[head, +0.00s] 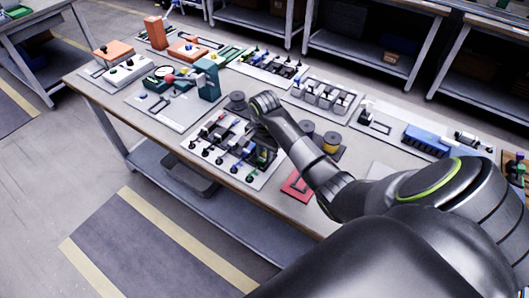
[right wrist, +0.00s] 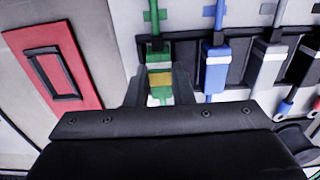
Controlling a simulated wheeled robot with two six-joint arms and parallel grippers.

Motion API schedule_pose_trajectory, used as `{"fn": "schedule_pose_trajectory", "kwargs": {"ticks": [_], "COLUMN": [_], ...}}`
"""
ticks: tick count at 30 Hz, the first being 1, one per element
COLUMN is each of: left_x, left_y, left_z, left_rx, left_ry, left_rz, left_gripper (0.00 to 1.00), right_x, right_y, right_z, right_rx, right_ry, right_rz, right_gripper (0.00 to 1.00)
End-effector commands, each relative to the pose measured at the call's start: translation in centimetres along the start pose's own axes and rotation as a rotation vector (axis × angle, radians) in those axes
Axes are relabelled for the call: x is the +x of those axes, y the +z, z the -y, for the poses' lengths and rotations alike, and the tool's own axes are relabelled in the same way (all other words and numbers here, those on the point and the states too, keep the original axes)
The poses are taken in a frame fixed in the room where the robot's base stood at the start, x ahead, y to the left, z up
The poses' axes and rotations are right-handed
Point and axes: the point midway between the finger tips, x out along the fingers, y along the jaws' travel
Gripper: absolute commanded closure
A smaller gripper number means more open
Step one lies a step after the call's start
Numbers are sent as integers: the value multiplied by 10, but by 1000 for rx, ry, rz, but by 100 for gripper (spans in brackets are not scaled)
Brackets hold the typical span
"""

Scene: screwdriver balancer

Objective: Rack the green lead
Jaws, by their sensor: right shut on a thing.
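The green lead's plug (right wrist: 160,88), with a yellowish band, sits between the fingers of my right gripper (right wrist: 159,82) in the right wrist view. The gripper is shut on it. The plug's top overlaps the left end of a black rack strip (right wrist: 187,72); I cannot tell whether it is seated in a slot. A green cord runs up from it. In the head view my right gripper (head: 264,152) is at the right side of the white lead board (head: 257,183), largely hidden by my own arm. My left gripper is not in view.
A blue plug (right wrist: 215,68) and a grey plug (right wrist: 265,65) stand in the strip to the right of the green one. A red plate (right wrist: 52,67) lies left of the board. Spools (head: 331,142) stand behind my right forearm.

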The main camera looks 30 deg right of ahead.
Motion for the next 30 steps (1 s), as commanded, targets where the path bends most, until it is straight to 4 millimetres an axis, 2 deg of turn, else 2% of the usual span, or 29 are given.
{"fn": "schedule_pose_trajectory", "kwargs": {"ticks": [6,7,12,23,26,30], "left_x": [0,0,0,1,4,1], "left_y": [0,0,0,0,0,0], "left_z": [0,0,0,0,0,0], "left_rx": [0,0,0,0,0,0], "left_ry": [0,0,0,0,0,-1], "left_rz": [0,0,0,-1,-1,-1], "left_gripper": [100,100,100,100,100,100], "right_x": [0,0,0,-5,-18,-51], "right_y": [0,0,0,-1,-1,-1], "right_z": [0,0,0,0,1,1], "right_rx": [0,0,0,0,-1,-2], "right_ry": [0,0,0,-1,-3,-5], "right_rz": [-1,0,0,-1,-3,-4], "right_gripper": [99,75,53,53,53,53]}}
